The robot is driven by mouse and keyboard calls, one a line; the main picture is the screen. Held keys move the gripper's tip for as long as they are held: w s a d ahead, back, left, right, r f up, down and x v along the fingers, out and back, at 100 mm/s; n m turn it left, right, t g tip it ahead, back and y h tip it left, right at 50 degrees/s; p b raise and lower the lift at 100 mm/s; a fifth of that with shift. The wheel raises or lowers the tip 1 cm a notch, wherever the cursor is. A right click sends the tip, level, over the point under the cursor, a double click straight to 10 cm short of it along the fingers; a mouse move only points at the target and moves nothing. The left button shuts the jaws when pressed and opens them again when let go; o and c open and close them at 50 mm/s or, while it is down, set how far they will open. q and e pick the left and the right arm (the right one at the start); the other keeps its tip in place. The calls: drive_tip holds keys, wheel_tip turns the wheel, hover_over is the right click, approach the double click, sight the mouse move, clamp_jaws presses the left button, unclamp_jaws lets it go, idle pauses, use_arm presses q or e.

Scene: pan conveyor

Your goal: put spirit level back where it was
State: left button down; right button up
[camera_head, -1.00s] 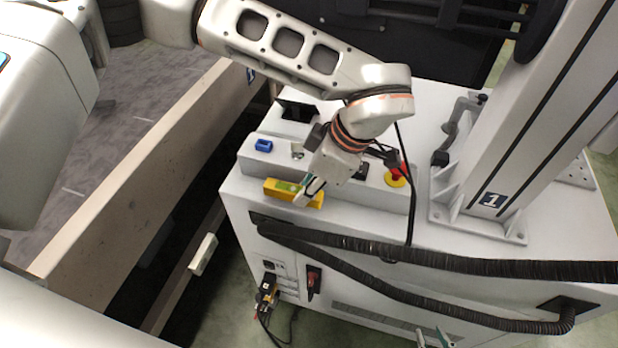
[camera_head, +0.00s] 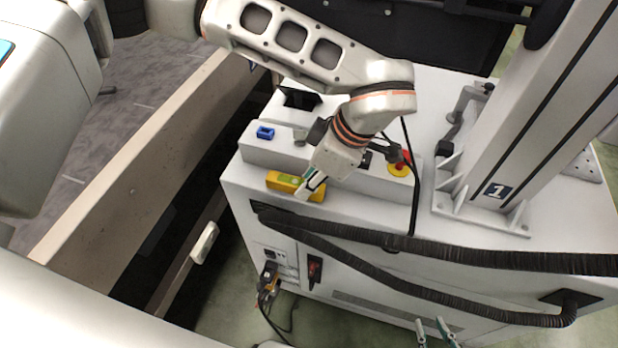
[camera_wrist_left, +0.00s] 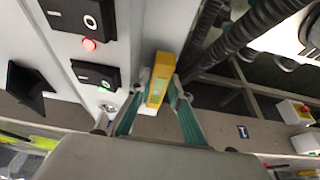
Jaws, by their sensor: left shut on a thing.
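The yellow spirit level (camera_head: 283,181) with a green vial is at the front edge of the white cabinet, in front of the raised control panel. My left gripper (camera_head: 312,187) is shut on its right part, reaching down from above. In the left wrist view the level (camera_wrist_left: 160,75) sits between the green-padded fingertips (camera_wrist_left: 157,100), seen nearly end-on. I cannot tell whether its underside touches the cabinet top. My right gripper (camera_head: 434,332) shows only as two green fingertips, spread apart and empty, at the bottom edge of the head view.
The control panel (camera_head: 262,152) carries a blue part (camera_head: 265,132) and a red-and-yellow emergency button (camera_head: 400,163). Black corrugated hoses (camera_head: 350,236) run along the cabinet front. A white column (camera_head: 520,120) stands at the right. The wrist view shows black rocker switches (camera_wrist_left: 95,75).

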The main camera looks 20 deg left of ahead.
use_arm(q)
drive_tip(key=shift+f, duration=0.15)
drive_tip(key=c, duration=1.8)
unclamp_jaws()
drive_tip(key=shift+w, duration=0.1)
use_arm(e)
drive_tip(key=shift+w+a+r, duration=0.15)
drive_tip(key=shift+w+r, duration=0.1)
drive_tip(key=shift+w, duration=0.15)
